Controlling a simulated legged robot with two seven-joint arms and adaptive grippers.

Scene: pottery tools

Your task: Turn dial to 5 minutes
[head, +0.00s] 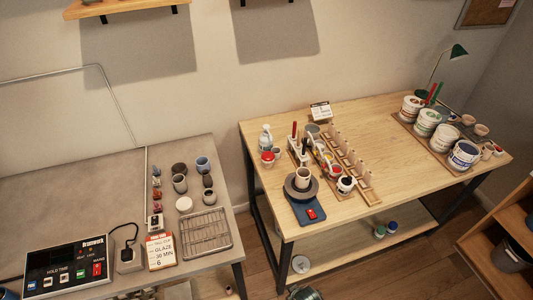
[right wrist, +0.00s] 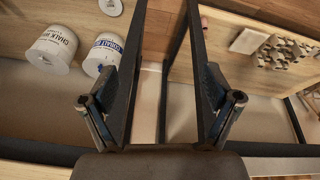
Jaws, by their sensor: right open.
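My left gripper is not in view.
A wooden table (head: 400,160) holds a small wheel (head: 301,187) and tubs. The right wrist view shows two labelled white tubs (right wrist: 52,47) (right wrist: 103,54).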

